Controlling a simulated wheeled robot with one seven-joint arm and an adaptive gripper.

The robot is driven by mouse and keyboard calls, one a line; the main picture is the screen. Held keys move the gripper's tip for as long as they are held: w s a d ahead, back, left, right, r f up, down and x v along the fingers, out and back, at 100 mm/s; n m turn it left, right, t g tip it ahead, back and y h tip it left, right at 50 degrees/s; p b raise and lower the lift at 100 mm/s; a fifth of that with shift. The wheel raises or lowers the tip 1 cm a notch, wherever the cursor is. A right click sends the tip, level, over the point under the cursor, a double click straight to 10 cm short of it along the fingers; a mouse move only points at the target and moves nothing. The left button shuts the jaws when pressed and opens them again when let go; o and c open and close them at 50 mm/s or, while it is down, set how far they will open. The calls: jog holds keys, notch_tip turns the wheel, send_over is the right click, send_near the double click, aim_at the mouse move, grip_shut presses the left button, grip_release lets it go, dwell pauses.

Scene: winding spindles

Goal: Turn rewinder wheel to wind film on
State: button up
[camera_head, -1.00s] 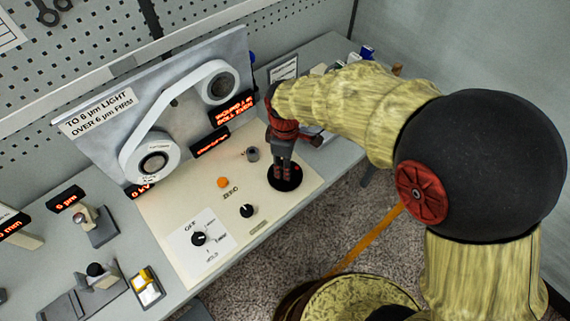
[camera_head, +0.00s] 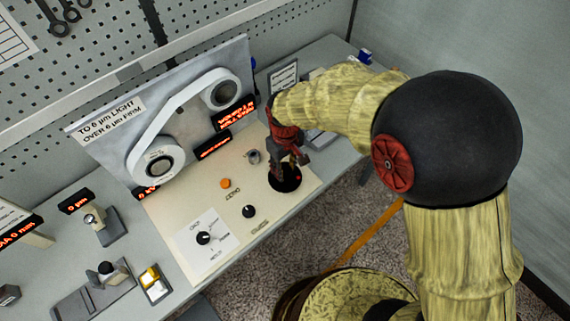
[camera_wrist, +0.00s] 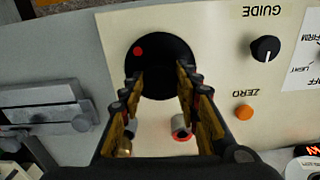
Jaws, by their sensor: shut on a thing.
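The rewinder wheel appears to be the black disc with a red dot on the cream panel; it shows in the head view (camera_head: 289,186) and the wrist view (camera_wrist: 158,52). My gripper (camera_head: 284,172) reaches down onto it from above. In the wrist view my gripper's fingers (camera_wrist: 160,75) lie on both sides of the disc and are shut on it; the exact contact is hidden. White film (camera_head: 186,97) runs from the lower left reel (camera_head: 158,168) to the upper right reel (camera_head: 224,92) on the upright grey board.
An orange button (camera_head: 225,183), a small black knob (camera_head: 249,211) and a selector knob (camera_head: 203,238) sit left of the wheel. A grey cylinder (camera_head: 254,157) stands close to my gripper. Red displays (camera_head: 234,115) line the board. Small devices (camera_head: 106,272) stand at left.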

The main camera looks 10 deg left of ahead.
aim_at(285, 170)
jog(key=m+p, duration=0.2)
jog(key=m, duration=0.4)
jog(key=shift+r+p, duration=0.1)
jog(key=shift+p, duration=0.2)
jog(key=m+p, duration=0.1)
jog(key=m, duration=0.5)
jog(key=shift+p, duration=0.3)
jog(key=o, duration=1.1)
jog(key=shift+c, duration=0.2)
jog(key=shift+o, duration=0.5)
notch_tip(285, 170, up, 12)
